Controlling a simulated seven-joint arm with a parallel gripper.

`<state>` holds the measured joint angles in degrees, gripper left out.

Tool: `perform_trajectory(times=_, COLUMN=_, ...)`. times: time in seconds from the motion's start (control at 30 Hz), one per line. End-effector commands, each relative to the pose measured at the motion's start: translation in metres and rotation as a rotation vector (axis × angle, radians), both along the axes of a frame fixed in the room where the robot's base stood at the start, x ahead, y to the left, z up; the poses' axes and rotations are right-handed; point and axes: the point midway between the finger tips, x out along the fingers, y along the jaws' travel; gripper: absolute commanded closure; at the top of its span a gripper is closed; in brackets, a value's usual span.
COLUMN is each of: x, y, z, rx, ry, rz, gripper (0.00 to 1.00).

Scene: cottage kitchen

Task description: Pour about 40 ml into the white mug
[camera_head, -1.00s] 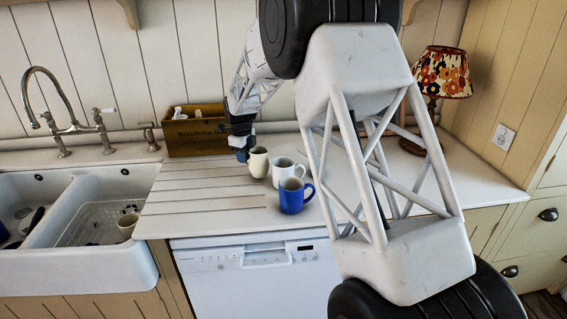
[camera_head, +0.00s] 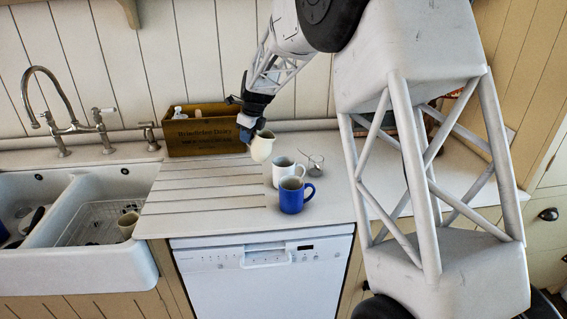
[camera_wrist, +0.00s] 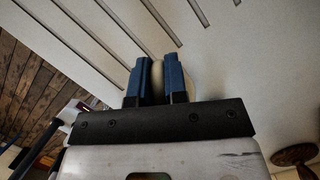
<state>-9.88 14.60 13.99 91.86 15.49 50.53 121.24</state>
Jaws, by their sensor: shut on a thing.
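My gripper (camera_head: 247,127) is shut on a cream jug (camera_head: 262,147), left of and a little behind the white mug. The jug looks lifted off the counter and leans slightly; its contents are hidden. In the wrist view, the blue fingers (camera_wrist: 160,80) pinch a cream part of the jug (camera_wrist: 157,76). The white mug (camera_head: 282,171) stands upright on the counter, close to the jug and partly hidden by the blue mug. I cannot see how full it is.
A blue mug (camera_head: 292,197) stands just in front of the white mug. A wooden box (camera_head: 203,133) sits against the wall, and the sink (camera_head: 80,262) is at left. The ribbed drainer (camera_head: 195,200) is clear.

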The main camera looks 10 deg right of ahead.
Motion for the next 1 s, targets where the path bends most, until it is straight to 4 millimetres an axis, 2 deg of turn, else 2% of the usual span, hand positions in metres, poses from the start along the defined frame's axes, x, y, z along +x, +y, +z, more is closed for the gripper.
perform_trajectory(times=0.1, x=-0.004, y=-0.008, z=0.011, rx=0.067, ry=-0.044, rz=-0.004, gripper=1.00)
perform_trajectory(times=0.57, x=-0.021, y=-0.037, z=0.040, rx=0.326, ry=-0.194, rz=-0.004, gripper=1.00)
perform_trajectory(times=1.0, x=-0.028, y=-0.048, z=0.038, rx=0.511, ry=-0.301, rz=-0.002, gripper=1.00)
